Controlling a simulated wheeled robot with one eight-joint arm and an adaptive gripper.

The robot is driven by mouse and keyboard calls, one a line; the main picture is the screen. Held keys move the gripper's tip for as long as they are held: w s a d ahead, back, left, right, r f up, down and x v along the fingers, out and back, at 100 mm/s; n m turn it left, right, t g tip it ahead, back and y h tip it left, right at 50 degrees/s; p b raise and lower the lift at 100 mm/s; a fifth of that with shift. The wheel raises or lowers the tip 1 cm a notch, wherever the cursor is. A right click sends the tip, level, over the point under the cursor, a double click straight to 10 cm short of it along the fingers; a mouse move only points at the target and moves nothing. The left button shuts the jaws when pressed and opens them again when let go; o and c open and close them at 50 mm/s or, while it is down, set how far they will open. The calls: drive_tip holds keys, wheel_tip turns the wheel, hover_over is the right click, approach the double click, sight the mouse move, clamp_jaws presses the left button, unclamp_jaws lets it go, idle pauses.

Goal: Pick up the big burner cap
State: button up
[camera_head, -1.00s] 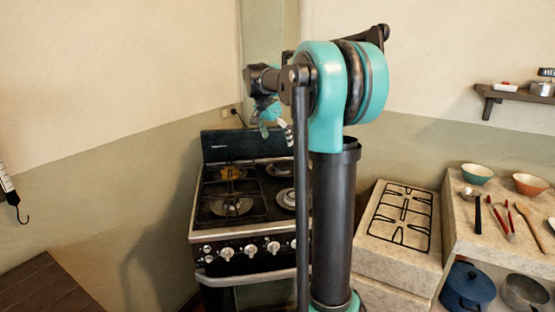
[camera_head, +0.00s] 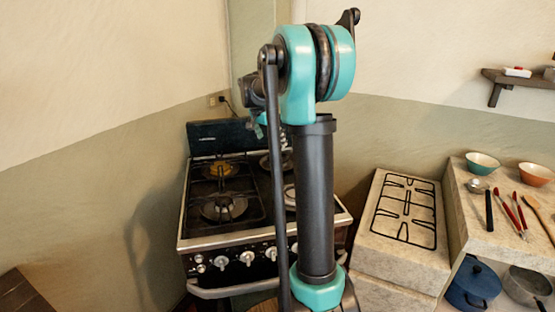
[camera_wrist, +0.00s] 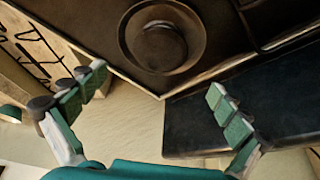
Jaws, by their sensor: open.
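A stove (camera_head: 222,247) stands at centre left, with several burners on its dark top. A dark round burner cap (camera_wrist: 162,44) sits in a round dish at the stove's back right corner in the wrist view. I cannot tell for sure whether it is the big one. A front left burner (camera_head: 223,208) and a brassy back left burner (camera_head: 220,169) show in the head view. My gripper (camera_wrist: 156,79) is open and empty, its fingers spread apart below the cap in the wrist picture. In the head view it is mostly hidden behind my arm.
A black back panel (camera_head: 218,137) rises behind the stove; it also shows in the wrist view (camera_wrist: 240,110).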

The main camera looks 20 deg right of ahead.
sight(277, 157)
drive_tip(key=shift+a+x, duration=0.2)
drive_tip(key=shift+x, duration=3.4)
drive_tip(key=shift+s+f, duration=0.1)
drive_tip(key=shift+s, duration=0.05)
drive_tip(key=c, duration=1.3)
